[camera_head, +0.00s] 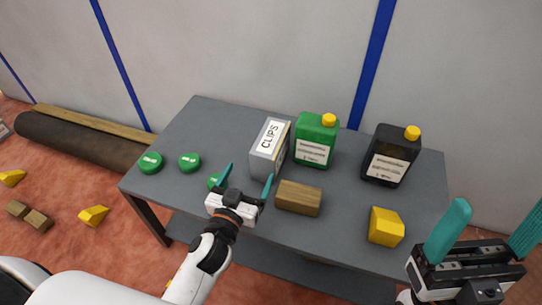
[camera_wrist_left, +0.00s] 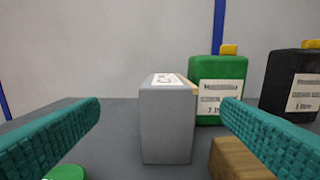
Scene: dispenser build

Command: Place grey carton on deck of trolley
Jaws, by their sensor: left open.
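The grey carton (camera_head: 266,161), with a white CLIPS label, stands upright on the grey table (camera_head: 210,118). In the left wrist view the carton (camera_wrist_left: 166,130) is ahead, between the two teal fingers and apart from them. My left gripper (camera_head: 248,177) is open and empty, just in front of the carton on its near left side. My right gripper (camera_head: 490,228) is at the lower right, fingers wide apart and empty. I cannot make out a separate trolley in either view.
A green jug (camera_head: 316,141) is right behind the carton, a black jug (camera_head: 390,157) further right. A wooden block (camera_head: 298,198) lies just right of my left gripper, a yellow block (camera_head: 386,227) near the front edge. Green round lids (camera_head: 189,162) lie left; the table's back left is clear.

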